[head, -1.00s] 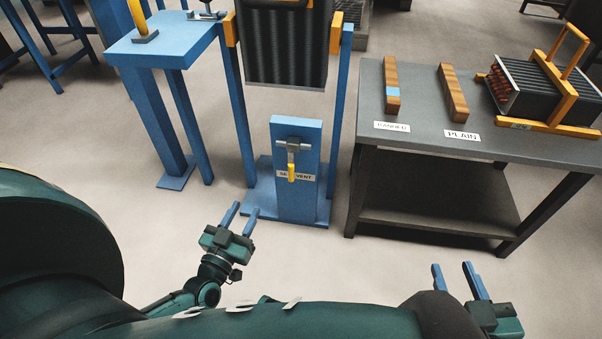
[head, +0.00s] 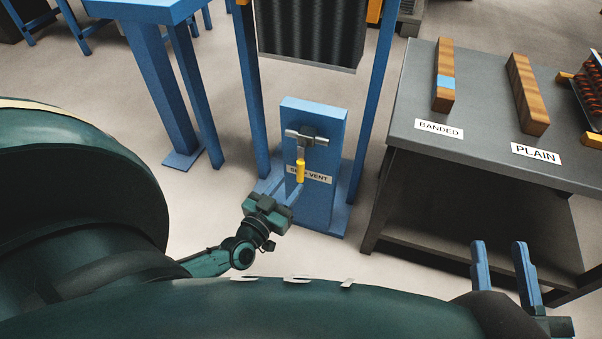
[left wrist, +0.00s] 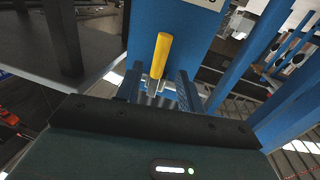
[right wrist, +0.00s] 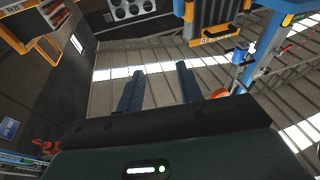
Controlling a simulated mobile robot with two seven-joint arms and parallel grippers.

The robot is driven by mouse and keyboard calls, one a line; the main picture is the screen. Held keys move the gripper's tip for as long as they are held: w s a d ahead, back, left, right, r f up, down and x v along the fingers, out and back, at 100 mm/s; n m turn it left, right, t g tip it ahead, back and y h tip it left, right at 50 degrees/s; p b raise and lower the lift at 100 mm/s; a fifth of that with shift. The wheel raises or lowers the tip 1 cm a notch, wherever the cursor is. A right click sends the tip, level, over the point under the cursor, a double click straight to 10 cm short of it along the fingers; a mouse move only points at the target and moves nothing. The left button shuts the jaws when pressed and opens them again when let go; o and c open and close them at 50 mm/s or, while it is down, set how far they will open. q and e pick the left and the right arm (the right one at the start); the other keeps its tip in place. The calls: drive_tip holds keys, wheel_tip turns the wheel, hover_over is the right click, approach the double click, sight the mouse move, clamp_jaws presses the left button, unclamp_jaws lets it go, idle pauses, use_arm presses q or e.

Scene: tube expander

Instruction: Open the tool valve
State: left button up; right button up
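The valve (head: 307,138) is a grey metal fitting on a blue upright post (head: 325,190). Its lever has a yellow grip (head: 300,172) that hangs straight down over a partly hidden label ending in "VENT". My left gripper (head: 283,186) is open just below and beside the yellow grip. In the left wrist view the yellow grip (left wrist: 161,55) shows between and beyond the two blue fingers (left wrist: 157,84) of that gripper, with no clear contact. My right gripper (head: 500,243) is open and empty at the lower right; its fingers also show apart in the right wrist view (right wrist: 158,72).
A dark table (head: 440,150) stands to the right with wooden bars beside "BANDED" (head: 438,128) and "PLAIN" (head: 536,153) signs. A black finned block (head: 312,35) hangs in a blue frame above the post. A blue stand (head: 150,8) is at upper left.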

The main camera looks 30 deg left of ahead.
sight(299, 174)
use_arm(q)
drive_tip(key=w+b, duration=0.1)
drive_tip(key=w, duration=0.4)
drive_tip(key=shift+w+a+b, duration=0.1)
drive_tip(key=shift+w+b, duration=0.2)
drive_tip(key=shift+w, duration=0.5)
use_arm(e)
drive_tip(key=shift+w+r+n+t+y, duration=0.35)
drive_tip(key=shift+r+n+t+y, duration=0.05)
drive_tip(key=shift+r, duration=0.35)
use_arm(q)
drive_tip(key=c, duration=0.7)
clamp_jaws()
use_arm(e)
drive_tip(key=shift+f, duration=0.1)
